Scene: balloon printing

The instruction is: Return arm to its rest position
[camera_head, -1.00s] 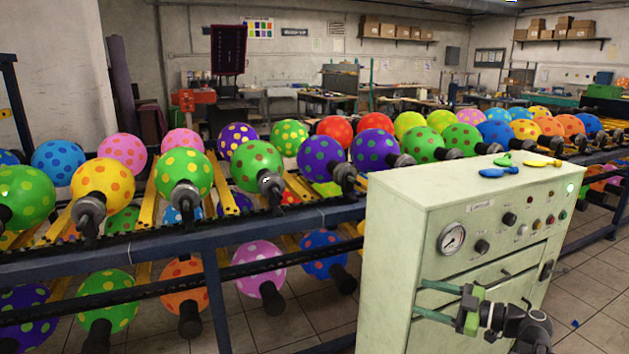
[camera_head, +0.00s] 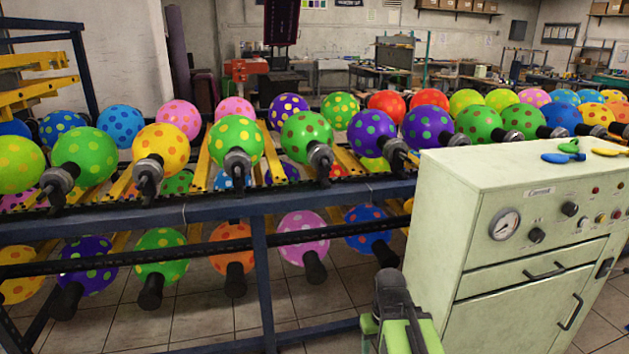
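The end of my arm with my gripper (camera_head: 398,328) shows at the bottom, right of centre. It is dark grey with green parts and is cut off by the lower edge. It stands just left of the pale green control cabinet (camera_head: 475,240) in the picture. I cannot make out two separate fingertips, so I cannot tell whether the gripper is open or shut. No held object shows at it.
A dark blue rack (camera_head: 215,210) with polka-dot balloons in two rows crosses the left and middle. Several loose flat balloons (camera_head: 563,157) lie on the cabinet top. Tiled floor (camera_head: 340,285) shows below the rack.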

